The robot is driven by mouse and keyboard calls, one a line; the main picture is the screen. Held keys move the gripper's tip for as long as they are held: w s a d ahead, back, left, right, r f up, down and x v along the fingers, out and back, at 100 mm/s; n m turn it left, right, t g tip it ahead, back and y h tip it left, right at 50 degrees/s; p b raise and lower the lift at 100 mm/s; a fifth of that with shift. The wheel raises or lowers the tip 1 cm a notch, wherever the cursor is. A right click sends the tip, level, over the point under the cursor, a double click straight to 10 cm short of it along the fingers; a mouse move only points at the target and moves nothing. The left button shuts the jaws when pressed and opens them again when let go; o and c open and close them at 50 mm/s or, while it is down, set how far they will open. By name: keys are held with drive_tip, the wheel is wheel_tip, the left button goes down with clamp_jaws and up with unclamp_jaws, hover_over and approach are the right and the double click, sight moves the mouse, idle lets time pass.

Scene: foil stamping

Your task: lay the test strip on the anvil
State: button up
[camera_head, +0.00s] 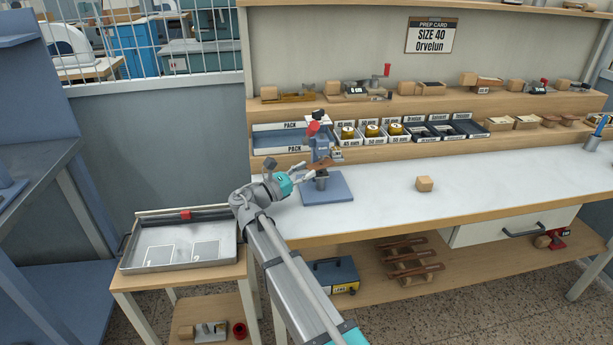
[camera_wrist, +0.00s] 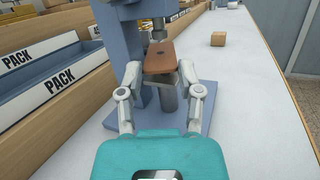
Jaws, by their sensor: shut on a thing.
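The test strip is a brown leather-like piece with a dark mark, seen in the wrist view (camera_wrist: 160,61) and the head view (camera_head: 318,163). My gripper (camera_head: 306,170) is shut on the strip's near end; its fingers show on both sides in the wrist view (camera_wrist: 160,75). The strip reaches into the blue-grey press (camera_head: 321,148), under its ram (camera_wrist: 159,33). The anvil is a grey post below the strip, seen in the head view (camera_head: 321,183) and the wrist view (camera_wrist: 168,100). The strip hides its top, so I cannot tell whether they touch.
The press's blue base plate (camera_head: 333,191) stands on the white bench (camera_head: 480,183). A wooden block (camera_head: 424,184) lies to the right, with clear bench around it. PACK trays (camera_wrist: 50,72) stand close on the left in the wrist view. A metal tray (camera_head: 150,263) stands lower left.

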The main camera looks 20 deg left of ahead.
drive_tip(key=shift+f, duration=0.15)
drive_tip(key=o, duration=0.9)
drive_tip(key=b+v, duration=0.2)
drive_tip(key=v, duration=0.8)
drive_tip(key=shift+s+a, duration=0.2)
drive_tip(key=shift+s, duration=0.05)
drive_tip(key=shift+s+a+f, duration=0.15)
drive_tip(key=shift+s+a, duration=0.2)
drive_tip(key=shift+s, duration=0.2)
